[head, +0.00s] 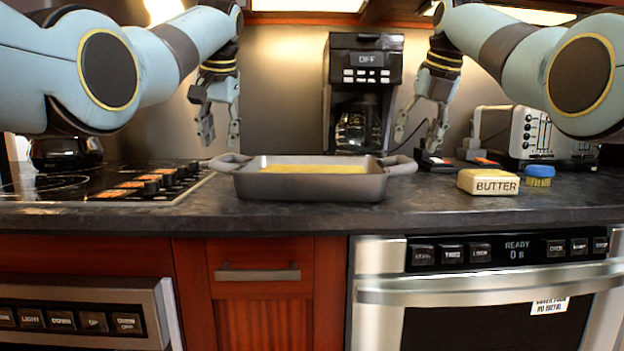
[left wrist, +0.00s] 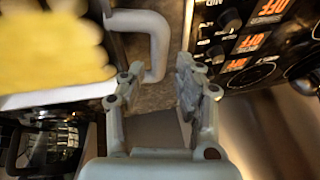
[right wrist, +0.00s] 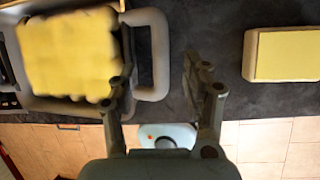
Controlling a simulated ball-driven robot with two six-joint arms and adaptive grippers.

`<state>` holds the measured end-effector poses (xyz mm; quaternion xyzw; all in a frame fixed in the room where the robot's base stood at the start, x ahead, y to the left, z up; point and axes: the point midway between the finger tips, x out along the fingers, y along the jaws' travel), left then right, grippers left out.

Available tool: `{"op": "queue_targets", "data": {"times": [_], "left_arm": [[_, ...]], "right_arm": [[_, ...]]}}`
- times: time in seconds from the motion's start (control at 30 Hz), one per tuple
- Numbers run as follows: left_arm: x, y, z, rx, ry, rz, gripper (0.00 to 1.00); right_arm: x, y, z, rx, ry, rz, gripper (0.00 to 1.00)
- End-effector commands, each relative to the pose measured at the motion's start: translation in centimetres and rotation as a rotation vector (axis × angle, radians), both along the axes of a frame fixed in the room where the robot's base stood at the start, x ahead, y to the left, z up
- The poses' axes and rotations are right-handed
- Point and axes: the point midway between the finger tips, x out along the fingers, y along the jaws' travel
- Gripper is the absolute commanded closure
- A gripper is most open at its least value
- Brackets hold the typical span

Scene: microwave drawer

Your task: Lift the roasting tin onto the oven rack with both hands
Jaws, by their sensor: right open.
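A grey roasting tin (head: 310,187) with a yellow filling sits on the dark counter. It has a loop handle at its left end (head: 230,161) and right end (head: 400,165). My left gripper (head: 219,138) is open and empty, a little above the left handle; in the left wrist view the handle (left wrist: 157,45) shows between the fingers. My right gripper (head: 420,140) is open and empty, above and slightly right of the right handle. In the right wrist view that handle (right wrist: 160,60) lies between the fingers. The oven rack is not visible.
A cooktop (head: 110,185) lies left of the tin. A coffee maker (head: 363,90) stands behind it. Butter (head: 488,182), a blue-topped brush (head: 540,175) and a toaster (head: 530,135) are at right. Below are a left button panel (head: 75,320) and a microwave drawer (head: 490,285).

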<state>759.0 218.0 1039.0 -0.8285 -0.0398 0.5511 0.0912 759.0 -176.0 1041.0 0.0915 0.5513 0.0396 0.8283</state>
Motion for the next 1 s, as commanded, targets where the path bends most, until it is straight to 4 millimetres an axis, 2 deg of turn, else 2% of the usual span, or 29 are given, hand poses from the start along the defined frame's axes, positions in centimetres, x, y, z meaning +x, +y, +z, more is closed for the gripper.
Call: {"op": "queue_targets", "data": {"times": [0.2,0.4,0.6,0.9,1.0], "left_arm": [[1.6,0.7,-4.1,0.001,0.005,0.0,0.67],[2.4,1.0,-5.4,0.0,0.001,-0.001,0.67],[2.6,1.1,-6.1,-0.001,0.0,-0.001,0.67],[2.6,1.1,-6.2,-0.001,-0.001,-0.001,0.67],[2.6,1.1,-6.2,-0.001,0.0,0.0,0.8]], "right_arm": [[1.6,0.7,-4.0,-0.002,0.004,0.0,0.51],[2.4,1.0,-5.4,-0.001,0.001,0.0,0.51],[2.6,1.1,-6.1,-0.001,0.0,0.0,0.51],[2.6,1.1,-6.2,-0.001,-0.001,-0.001,0.51],[2.6,1.1,-6.2,-0.001,0.0,0.0,0.64]]}}
